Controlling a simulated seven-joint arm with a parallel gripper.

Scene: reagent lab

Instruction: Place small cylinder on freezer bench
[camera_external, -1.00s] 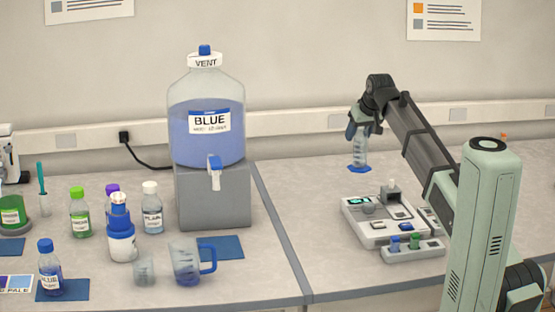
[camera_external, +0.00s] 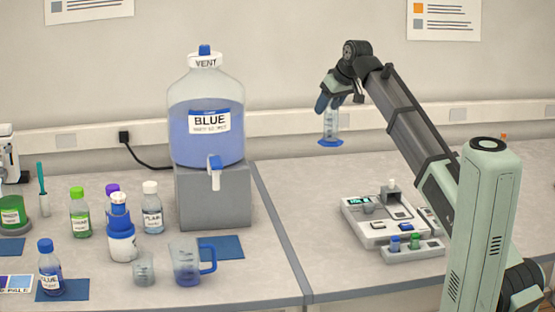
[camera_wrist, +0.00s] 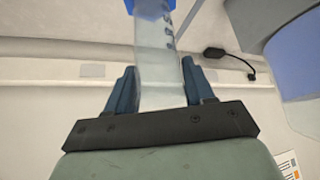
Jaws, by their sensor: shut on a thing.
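The small cylinder (camera_external: 331,125) is a clear graduated cylinder with a blue foot. It hangs upright in my gripper (camera_external: 330,103), above the back of the bench to the right of the blue carboy. My gripper is shut on the cylinder's upper part. In the wrist view the cylinder (camera_wrist: 158,65) stands between the two blue fingers of my gripper (camera_wrist: 160,90), with its blue foot at the top edge. I cannot tell which bench surface is the freezer bench.
A large carboy of blue liquid (camera_external: 207,125) stands on a grey block (camera_external: 213,197) to the left. A balance-like device (camera_external: 378,222) sits at right. Bottles, a beaker (camera_external: 144,268) and a blue-handled jug (camera_external: 187,262) fill the left bench. The bench (camera_external: 300,195) between carboy and device is clear.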

